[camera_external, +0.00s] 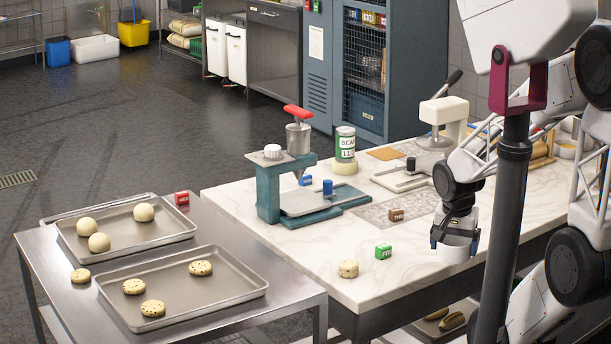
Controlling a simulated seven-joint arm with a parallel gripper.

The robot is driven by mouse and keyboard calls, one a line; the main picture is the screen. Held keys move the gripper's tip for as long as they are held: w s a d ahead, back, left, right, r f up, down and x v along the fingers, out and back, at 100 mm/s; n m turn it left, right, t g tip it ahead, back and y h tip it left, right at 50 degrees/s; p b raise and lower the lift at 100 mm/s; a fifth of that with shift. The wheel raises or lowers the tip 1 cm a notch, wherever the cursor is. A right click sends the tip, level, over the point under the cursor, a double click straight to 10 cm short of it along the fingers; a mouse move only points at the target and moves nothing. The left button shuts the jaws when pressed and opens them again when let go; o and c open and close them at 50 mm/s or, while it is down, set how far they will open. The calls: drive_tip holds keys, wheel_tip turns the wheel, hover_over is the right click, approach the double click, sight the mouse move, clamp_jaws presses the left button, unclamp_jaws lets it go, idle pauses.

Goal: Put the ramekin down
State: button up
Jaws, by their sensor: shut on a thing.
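My gripper (454,235) points down over the right part of the marble-topped table (300,258), near its front edge. It is shut on a white round ramekin (456,250), with a finger at each side of it. The ramekin looks upright. I cannot tell whether its base touches the table or hangs just above or past the edge.
A green box (383,251), a brown box (396,215) and a speckled bun (348,268) lie left of the ramekin. A teal press (268,190) and a can (345,144) stand farther back. Trays (250,285) with buns lie on the left steel table. A dark post (508,200) stands in front, right.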

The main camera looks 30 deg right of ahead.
drive_tip(key=shift+m, duration=0.4)
drive_tip(key=w+d, duration=0.2)
drive_tip(key=w, duration=0.1)
drive_tip(key=w+d, duration=0.2)
drive_tip(key=w+d+r, duration=0.1)
drive_tip(key=w+d, duration=0.2)
drive_tip(key=shift+w+r, duration=0.1)
drive_tip(key=shift+w, duration=0.2)
drive_tip(key=shift+m, duration=0.5)
drive_tip(key=w+d, duration=0.2)
drive_tip(key=d, duration=0.1)
drive_tip(key=w+d, duration=0.2)
drive_tip(key=w, duration=0.1)
drive_tip(key=w+d, duration=0.2)
drive_tip(key=d, duration=0.1)
drive_tip(key=shift+w+d+f, duration=0.3)
drive_tip(key=shift+d+f, duration=0.05)
drive_tip(key=shift+f, duration=0.05)
drive_tip(key=shift+w+d+f, duration=0.1)
drive_tip(key=shift+w+d, duration=0.35)
drive_tip(key=shift+d, duration=0.2)
drive_tip(key=w+d, duration=0.2)
drive_tip(key=w, duration=0.2)
drive_tip(key=w+d+f, duration=0.1)
drive_tip(key=w+d, duration=0.2)
drive_tip(key=w, duration=0.2)
drive_tip(key=w+d, duration=0.2)
drive_tip(key=w, duration=0.3)
drive_tip(key=shift+d+f, duration=0.25)
drive_tip(key=shift+d, duration=0.15)
